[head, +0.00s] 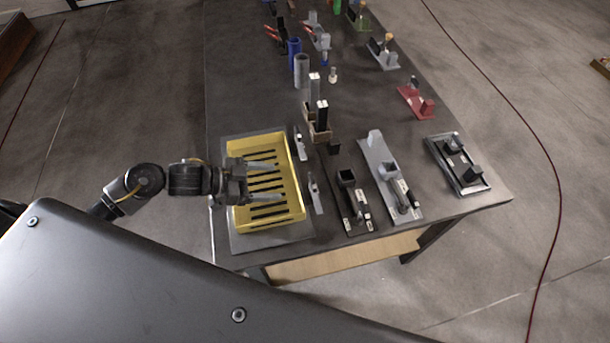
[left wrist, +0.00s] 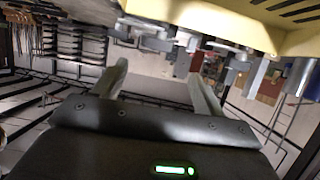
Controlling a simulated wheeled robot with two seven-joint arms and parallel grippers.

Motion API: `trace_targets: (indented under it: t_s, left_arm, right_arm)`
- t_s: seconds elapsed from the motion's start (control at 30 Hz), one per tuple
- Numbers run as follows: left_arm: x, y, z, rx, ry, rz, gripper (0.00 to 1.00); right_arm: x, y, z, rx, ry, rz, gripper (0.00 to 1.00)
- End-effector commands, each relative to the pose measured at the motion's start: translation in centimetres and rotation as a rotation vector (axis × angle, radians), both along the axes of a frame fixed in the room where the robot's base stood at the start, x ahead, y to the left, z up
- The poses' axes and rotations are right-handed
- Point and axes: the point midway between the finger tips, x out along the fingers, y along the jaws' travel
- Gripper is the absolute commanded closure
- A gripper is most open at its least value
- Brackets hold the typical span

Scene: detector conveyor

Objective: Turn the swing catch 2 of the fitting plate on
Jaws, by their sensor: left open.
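A yellow slotted tray (head: 234,151) sits on a flat grey plate (head: 237,243) at the near left of the table. Two small narrow grey pieces, a far one (head: 299,143) and a near one (head: 315,194), stand along the tray's right side. They may be swing catches, but I cannot tell which is catch 2 or how it is turned. My left gripper (head: 281,182) is open and empty, with its fingers over the tray and pointing right. Its parted fingers (left wrist: 158,72) also show in the left wrist view, near the yellow tray (left wrist: 205,20). My right gripper is out of view.
Right of the tray stand a dark fixture (head: 347,190), a grey fixture (head: 378,155) and a black framed plate (head: 458,163). Blue and grey cylinders (head: 301,71) and a red fixture (head: 415,101) are farther back. The table's (head: 235,60) far left area is clear.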

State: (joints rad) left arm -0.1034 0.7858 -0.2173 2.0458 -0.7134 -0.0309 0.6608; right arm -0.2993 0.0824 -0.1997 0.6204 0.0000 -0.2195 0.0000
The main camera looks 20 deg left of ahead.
Motion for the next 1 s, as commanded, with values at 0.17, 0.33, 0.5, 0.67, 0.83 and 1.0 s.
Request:
trace_targets:
  t_s: [0.17,0.33,0.5,0.67,0.83,1.0]
  left_arm:
    - [1.5,-2.3,-0.6,-0.005,-0.001,-0.001,0.29]
    - [3.1,-4.8,-1.9,-0.005,-0.001,0.002,0.29]
    - [4.3,-6.7,-3.0,-0.003,0.000,0.002,0.29]
    - [4.9,-7.7,-3.6,-0.002,-0.002,0.002,0.29]
    - [5.1,-8.0,-3.8,-0.001,-0.002,0.002,0.29]
    - [5.0,-8.0,-3.8,-0.001,-0.002,0.002,0.29]
  right_arm:
    - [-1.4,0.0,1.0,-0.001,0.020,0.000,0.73]
    - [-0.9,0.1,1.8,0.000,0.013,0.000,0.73]
    - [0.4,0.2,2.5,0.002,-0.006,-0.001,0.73]
    - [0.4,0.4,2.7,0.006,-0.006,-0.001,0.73]
    - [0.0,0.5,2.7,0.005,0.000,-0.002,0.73]
    - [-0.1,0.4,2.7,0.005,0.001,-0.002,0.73]
